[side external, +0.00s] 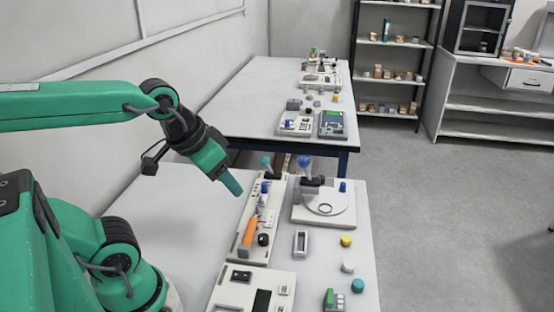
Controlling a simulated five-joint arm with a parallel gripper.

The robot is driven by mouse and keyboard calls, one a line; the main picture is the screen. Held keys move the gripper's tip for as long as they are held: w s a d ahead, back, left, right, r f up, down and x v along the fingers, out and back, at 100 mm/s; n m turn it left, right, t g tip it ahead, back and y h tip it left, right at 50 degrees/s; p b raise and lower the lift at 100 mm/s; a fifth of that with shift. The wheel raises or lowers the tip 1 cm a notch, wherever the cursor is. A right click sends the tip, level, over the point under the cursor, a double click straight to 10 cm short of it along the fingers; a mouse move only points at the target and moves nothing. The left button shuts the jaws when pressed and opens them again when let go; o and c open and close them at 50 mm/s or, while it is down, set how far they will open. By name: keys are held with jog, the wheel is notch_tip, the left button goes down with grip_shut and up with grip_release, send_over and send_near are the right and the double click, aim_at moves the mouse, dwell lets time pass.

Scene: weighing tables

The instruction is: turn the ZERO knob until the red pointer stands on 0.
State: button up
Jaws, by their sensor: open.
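My gripper (234,187) is at the end of the green arm, pointing down and to the right above the near table, left of a long narrow panel (232,254). It looks empty and touches nothing that I can make out. The panel carries an orange bar (249,231), a dark round knob (263,239) and small blue-and-white parts. Right of it is a white device (342,217) with a round dial-like plate and a dark ring. I cannot read any ZERO label, tell which part is the ZERO knob, or make out the red pointer at this size.
A yellow piece (346,241), a white piece (348,266) and a teal piece (357,286) stand along the right side of the near table (165,200). A flat panel (237,276) lies in front. The table's left part is bare. A second table (240,95) stands behind.

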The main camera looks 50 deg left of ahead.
jog(key=w+n, duration=0.1)
jog(key=n, duration=0.1)
jog(key=n+g, duration=0.6)
jog(key=n, duration=1.4)
send_over(263, 236)
jog(key=shift+f, duration=7.3)
jog(key=shift+f, duration=3.9)
